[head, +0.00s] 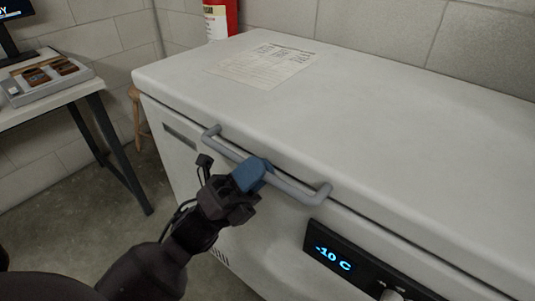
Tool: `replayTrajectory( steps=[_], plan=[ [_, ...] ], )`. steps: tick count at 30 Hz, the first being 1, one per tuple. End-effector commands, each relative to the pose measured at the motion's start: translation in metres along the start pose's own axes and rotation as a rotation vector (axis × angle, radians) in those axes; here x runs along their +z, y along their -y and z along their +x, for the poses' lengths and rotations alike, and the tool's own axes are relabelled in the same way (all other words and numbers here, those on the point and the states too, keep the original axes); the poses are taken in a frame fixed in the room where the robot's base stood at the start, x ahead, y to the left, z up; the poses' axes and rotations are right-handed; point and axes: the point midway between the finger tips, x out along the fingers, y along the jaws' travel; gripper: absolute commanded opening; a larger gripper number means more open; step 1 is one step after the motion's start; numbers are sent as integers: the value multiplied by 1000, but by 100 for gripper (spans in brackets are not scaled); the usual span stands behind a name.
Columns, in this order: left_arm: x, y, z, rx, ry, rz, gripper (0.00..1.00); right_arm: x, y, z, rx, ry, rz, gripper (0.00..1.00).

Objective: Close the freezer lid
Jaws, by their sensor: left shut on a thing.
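The white chest freezer (183,178) fills the middle and right of the head view. Its lid (400,130) lies down flat on the body, with only a thin dark seam along the front edge. A grey bar handle (300,193) is fixed at the lid's front. My left gripper (254,174) is shut on the handle near its middle, with its blue fingertips around the bar. The back of the bar is partly hidden by the fingers. My right gripper is not in view.
A printed sheet (262,64) lies on the lid. A display (333,258) on the freezer front reads -10 C. A table (50,107) with a tray stands at left, a wooden stool (135,97) behind it. A red extinguisher (221,18) is at the back wall.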

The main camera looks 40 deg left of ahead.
Motion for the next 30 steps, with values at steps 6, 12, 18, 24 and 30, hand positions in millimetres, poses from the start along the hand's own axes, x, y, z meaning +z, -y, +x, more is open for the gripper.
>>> replayTrajectory(
  steps=[6, 12, 18, 24, 30],
  plan=[
    [0, -9, -8, 3, 2, 0, 0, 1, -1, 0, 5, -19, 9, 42],
    [-1, -11, -10, 7, 2, -1, 0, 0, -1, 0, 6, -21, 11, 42],
    [-2, -12, -11, 12, 2, -3, 18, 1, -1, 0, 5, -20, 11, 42],
    [-1, -11, -10, 8, 2, -2, 42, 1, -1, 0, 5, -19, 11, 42],
    [-1, -9, -9, 3, 2, 0, 42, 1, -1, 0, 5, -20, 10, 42]
  ],
)
